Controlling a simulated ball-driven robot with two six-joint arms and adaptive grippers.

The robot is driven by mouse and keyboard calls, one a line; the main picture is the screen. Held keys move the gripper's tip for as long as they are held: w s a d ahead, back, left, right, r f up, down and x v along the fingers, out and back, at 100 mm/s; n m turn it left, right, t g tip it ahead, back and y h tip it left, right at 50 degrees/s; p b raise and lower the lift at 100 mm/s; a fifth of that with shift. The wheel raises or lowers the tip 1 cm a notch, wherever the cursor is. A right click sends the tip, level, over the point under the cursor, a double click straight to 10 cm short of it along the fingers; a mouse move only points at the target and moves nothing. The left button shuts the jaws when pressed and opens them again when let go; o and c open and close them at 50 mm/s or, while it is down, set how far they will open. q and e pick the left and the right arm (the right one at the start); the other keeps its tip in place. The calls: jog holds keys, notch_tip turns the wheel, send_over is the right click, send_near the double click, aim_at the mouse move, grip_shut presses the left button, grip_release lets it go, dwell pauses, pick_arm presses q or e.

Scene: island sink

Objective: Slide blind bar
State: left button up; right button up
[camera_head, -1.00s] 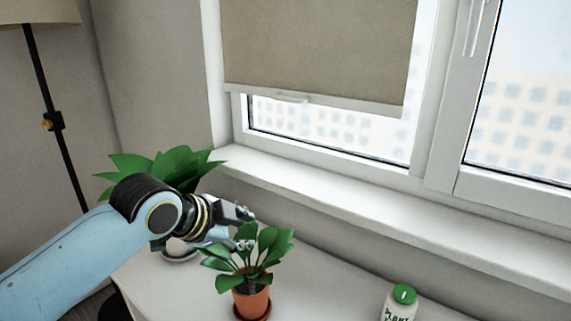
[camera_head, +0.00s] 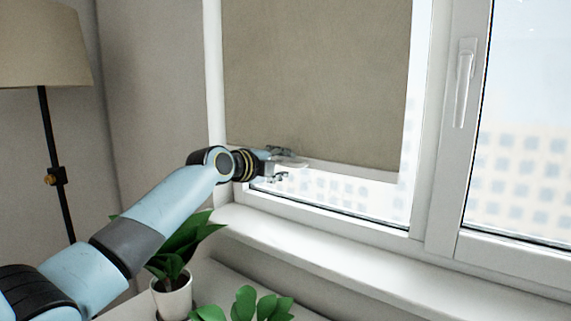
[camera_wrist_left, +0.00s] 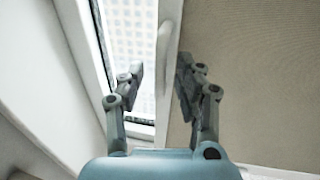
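The beige roller blind (camera_head: 320,80) hangs partway down the left window pane. Its white bottom bar (camera_head: 355,172) runs along the lower edge, with a small pale tab (camera_head: 292,163) near its left part. My left gripper (camera_head: 281,166) is at this tab, one finger above and one below. In the left wrist view the fingers (camera_wrist_left: 158,85) are open, with the bar (camera_wrist_left: 172,45) and its tab (camera_wrist_left: 163,48) showing in the gap between and beyond them. I cannot tell whether either finger touches the bar. My right gripper is not in view.
The window sill (camera_head: 330,265) below is clear. Green potted plants stand under the arm, one in a white pot (camera_head: 173,297). A floor lamp (camera_head: 45,50) is at the left. The window frame's handle (camera_head: 463,85) is to the right.

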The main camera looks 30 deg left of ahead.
pick_arm(q)
jog(key=shift+x, duration=0.85)
jog(key=shift+s, duration=0.1)
grip_shut()
